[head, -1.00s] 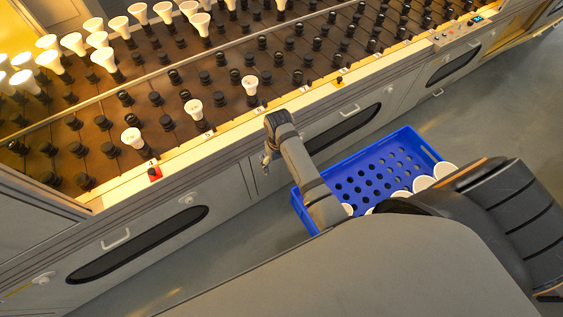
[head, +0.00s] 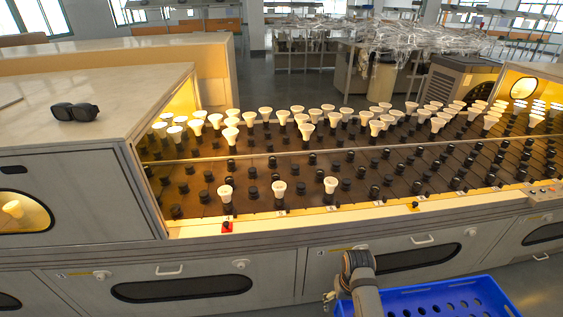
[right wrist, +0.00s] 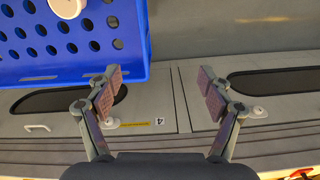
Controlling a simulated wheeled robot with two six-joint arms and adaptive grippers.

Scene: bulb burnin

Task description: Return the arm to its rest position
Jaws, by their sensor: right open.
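My right arm rises at the bottom of the head view, in front of the bench. Its gripper (head: 331,297) is small there and hangs before the bench's front panel. In the right wrist view my right gripper (right wrist: 163,88) is open, its two padded fingers wide apart with nothing between them. The bench's grey front panel (right wrist: 155,135) shows beyond the fingers. My left gripper is not in view.
A blue perforated crate (head: 440,297) stands right of my right arm; it also shows in the right wrist view (right wrist: 130,75), close to one finger. The burn-in bench (head: 210,262) spans the view, with bulbs (head: 331,185) in several sockets. Dark glasses (head: 75,111) lie on its top.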

